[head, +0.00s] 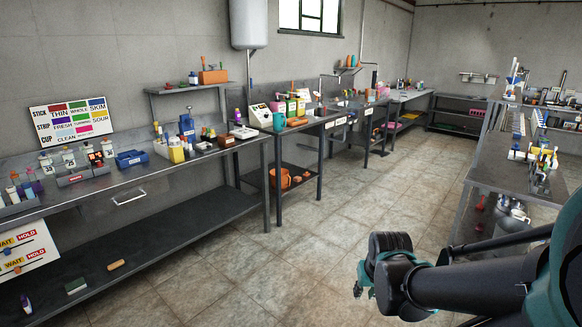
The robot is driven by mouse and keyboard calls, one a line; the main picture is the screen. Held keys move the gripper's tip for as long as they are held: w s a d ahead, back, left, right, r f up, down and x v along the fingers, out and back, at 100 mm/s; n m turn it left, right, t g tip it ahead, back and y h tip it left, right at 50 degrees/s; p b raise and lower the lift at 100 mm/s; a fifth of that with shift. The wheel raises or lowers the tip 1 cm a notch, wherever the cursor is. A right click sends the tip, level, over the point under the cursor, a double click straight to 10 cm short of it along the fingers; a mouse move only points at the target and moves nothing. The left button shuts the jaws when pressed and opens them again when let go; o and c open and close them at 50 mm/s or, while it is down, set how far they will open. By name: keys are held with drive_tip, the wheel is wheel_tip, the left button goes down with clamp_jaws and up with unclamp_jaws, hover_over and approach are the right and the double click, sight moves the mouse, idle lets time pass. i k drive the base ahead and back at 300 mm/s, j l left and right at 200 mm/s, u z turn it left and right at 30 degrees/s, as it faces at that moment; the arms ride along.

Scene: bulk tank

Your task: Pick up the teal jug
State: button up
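A small teal jug (279,121) stands upright on the left-hand bench top, near the corner where two benches meet, in front of a pale machine with a panel. My gripper (362,282) hangs over the open floor at the lower right, well apart from the jug and nearer to me. Its fingers are small and partly hidden by the wrist, so I cannot tell whether they are open or shut. Nothing shows in it.
A long metal bench (150,172) with bottles and boxes runs along the left wall. An orange jug (279,177) sits on a lower shelf. Another crowded bench (490,175) stands at the right. The tiled floor (320,235) between them is clear.

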sight(278, 118)
drive_tip(key=i+u, duration=0.1)
drive_tip(key=i, duration=0.6)
drive_tip(key=i+l+u, duration=0.1)
drive_tip(key=i, duration=0.55)
drive_tip(key=i+l+u, duration=0.1)
drive_tip(key=i, duration=0.6)
drive_tip(key=l, duration=0.1)
